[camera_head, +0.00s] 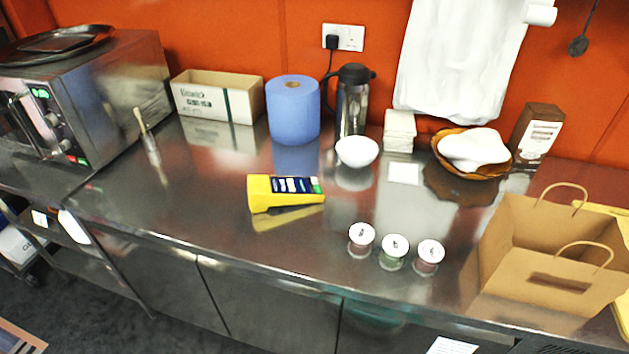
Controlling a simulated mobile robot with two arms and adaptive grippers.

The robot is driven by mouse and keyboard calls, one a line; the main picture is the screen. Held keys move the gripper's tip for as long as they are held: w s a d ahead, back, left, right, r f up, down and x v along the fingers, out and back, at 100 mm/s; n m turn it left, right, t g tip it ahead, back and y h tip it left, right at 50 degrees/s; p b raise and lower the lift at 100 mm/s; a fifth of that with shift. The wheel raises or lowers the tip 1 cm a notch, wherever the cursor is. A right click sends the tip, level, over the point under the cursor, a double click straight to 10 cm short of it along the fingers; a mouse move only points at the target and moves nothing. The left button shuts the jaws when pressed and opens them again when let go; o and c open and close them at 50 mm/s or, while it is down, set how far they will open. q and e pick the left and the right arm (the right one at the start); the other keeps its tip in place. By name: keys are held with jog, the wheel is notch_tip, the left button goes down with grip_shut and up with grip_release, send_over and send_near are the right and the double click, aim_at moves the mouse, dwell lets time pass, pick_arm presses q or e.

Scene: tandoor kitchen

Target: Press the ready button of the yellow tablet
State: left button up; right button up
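The yellow tablet (260,194) lies on the steel counter, left of its middle. Its thick yellow end is at the left. Its dark screen (292,184) shows several blue and white blocks, with a small green patch (316,186) at the right end. The lettering is too small to read, so I cannot tell whether the green patch is the ready button. Neither of my grippers is in view, and nothing touches the tablet.
Three small lidded jars (393,250) stand right of the tablet, near the front edge. A paper bag (515,245) stands at the right. Behind are a blue roll (293,112), a white bowl (357,151) and a flask (352,98). The counter (200,205) around the tablet is clear.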

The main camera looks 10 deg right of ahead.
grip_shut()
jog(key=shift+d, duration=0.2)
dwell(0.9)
